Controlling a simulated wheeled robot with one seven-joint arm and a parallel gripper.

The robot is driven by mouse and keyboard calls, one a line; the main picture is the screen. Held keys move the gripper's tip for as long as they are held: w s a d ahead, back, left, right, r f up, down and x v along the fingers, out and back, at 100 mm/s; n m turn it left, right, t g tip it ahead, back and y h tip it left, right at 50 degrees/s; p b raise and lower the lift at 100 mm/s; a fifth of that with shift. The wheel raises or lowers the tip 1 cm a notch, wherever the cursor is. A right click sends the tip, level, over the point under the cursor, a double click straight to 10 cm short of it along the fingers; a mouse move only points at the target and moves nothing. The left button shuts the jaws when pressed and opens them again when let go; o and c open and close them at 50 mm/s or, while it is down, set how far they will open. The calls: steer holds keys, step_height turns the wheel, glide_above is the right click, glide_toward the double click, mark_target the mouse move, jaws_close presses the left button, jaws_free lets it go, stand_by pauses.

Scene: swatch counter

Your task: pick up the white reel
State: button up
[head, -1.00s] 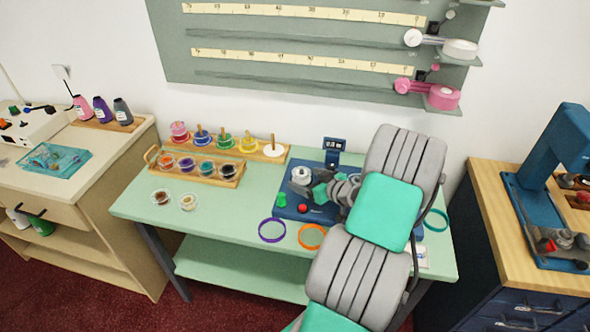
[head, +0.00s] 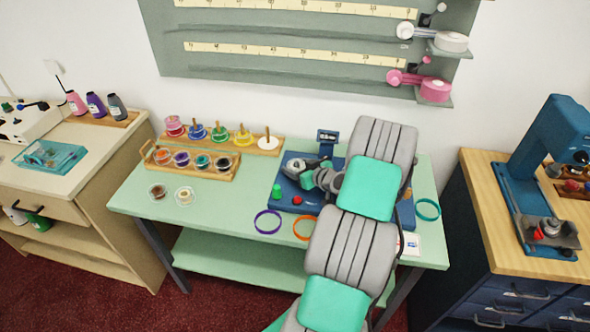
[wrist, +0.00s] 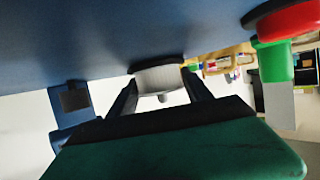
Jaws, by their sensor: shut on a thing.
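The white reel (wrist: 158,82) shows in the wrist view as a pale drum with a dark rim, against or very close to the blue base. My gripper (wrist: 162,90) is shut on it, one dark finger on each side. In the head view my gripper (head: 302,168) is low over the left part of the blue base (head: 287,197), and the fingers and wrist hide most of the reel. Whether the reel is clear of the base, I cannot tell.
A green knob (head: 277,190) and red button (head: 297,201) stand close in front of my gripper. A small display (head: 327,137) rises behind. A wooden rack (head: 232,148) holds coloured reels and a white disc. Purple (head: 267,222) and orange rings lie in front.

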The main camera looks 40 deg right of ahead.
steer(key=c, duration=0.7)
steer(key=shift+r, duration=0.1)
